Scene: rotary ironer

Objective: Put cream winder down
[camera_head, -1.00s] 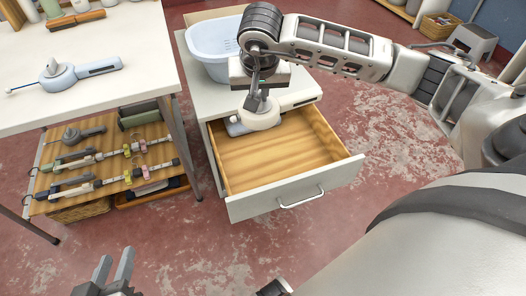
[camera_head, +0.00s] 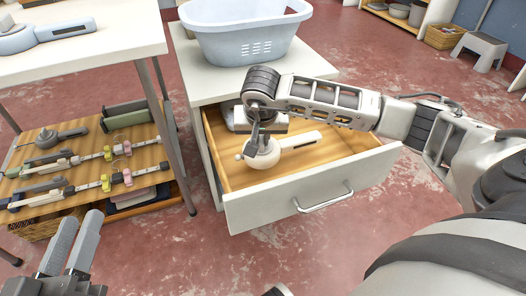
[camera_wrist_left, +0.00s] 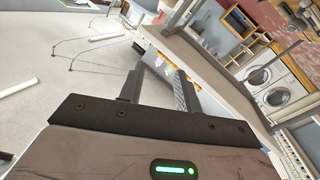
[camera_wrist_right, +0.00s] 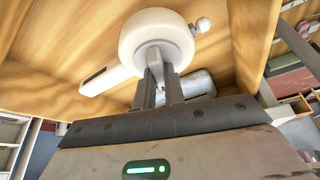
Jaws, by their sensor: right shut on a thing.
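The cream winder (camera_head: 264,153) has a round body and a flat handle with a dark slot. It is over or in the open wooden drawer (camera_head: 236,180); I cannot tell whether it touches the bottom. My right gripper (camera_head: 262,128) points down and is shut on the knob on top of the winder. In the right wrist view the winder (camera_wrist_right: 156,38) fills the space beyond the fingertips (camera_wrist_right: 160,72). My left gripper (camera_head: 72,245) is empty, its fingers apart, low at the left of the head view. Its fingers also show in the left wrist view (camera_wrist_left: 157,88).
A grey object (camera_head: 236,118) lies at the back of the drawer. A light blue tub (camera_head: 248,48) stands on the cabinet top. A table (camera_head: 110,38) at left carries a blue-grey winder (camera_head: 40,34). Its lower shelf (camera_head: 92,160) holds several tools.

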